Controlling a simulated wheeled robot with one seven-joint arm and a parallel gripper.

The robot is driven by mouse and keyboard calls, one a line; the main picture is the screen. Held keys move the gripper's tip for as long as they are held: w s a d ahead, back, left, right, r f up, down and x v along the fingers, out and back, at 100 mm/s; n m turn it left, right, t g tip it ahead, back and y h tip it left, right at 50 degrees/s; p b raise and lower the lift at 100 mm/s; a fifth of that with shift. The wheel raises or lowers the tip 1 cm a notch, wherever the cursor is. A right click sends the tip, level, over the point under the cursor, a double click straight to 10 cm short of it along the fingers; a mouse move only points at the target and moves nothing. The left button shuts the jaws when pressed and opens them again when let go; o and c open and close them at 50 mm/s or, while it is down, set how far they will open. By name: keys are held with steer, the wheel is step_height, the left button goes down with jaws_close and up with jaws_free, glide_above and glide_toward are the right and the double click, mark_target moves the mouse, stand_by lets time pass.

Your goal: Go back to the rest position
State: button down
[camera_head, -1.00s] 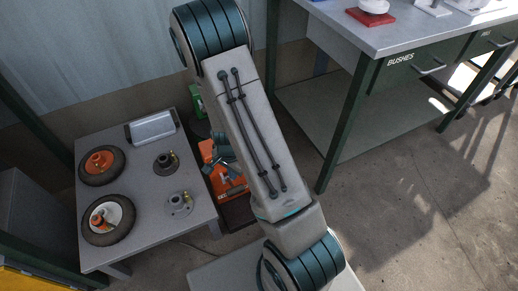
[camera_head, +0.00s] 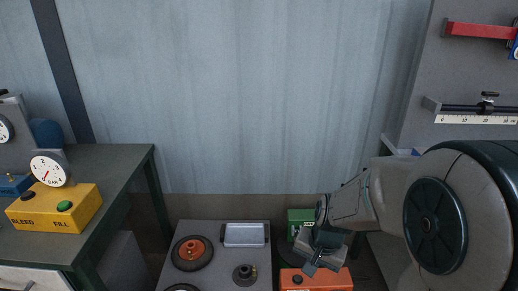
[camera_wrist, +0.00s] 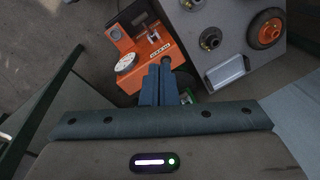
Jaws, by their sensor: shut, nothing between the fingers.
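My gripper (camera_head: 318,262) hangs at the lower right of the head view, at the end of my arm, above or in front of an orange machine (camera_head: 318,280); the distance between them is unclear. In the wrist view my gripper (camera_wrist: 158,72) shows its two blue-grey fingers together with nothing between them. The orange machine (camera_wrist: 140,45) with a white round dial lies beyond the fingertips. My forearm and a large round joint fill the right side of the head view.
A low grey table (camera_head: 215,262) carries wheels, hubs and a metal tray (camera_head: 244,235). A green box (camera_head: 300,222) stands behind my gripper. A dark bench (camera_head: 100,190) with a yellow control box (camera_head: 55,207) stands left. A wall rail with a ruler (camera_head: 475,119) is at right.

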steer(key=s+d+r+n+p, duration=0.1)
steer(key=s+r+p, duration=0.3)
steer(key=r, duration=0.6)
steer(key=s+d+r+n+t+h+p, duration=0.1)
steer(key=s+r+n+p, duration=0.3)
steer(key=r, duration=0.7)
steer(key=shift+s+r+p, duration=0.3)
steer(key=shift+s+p, duration=0.4)
steer(key=shift+s, duration=0.35)
steer(key=shift+d, duration=0.15)
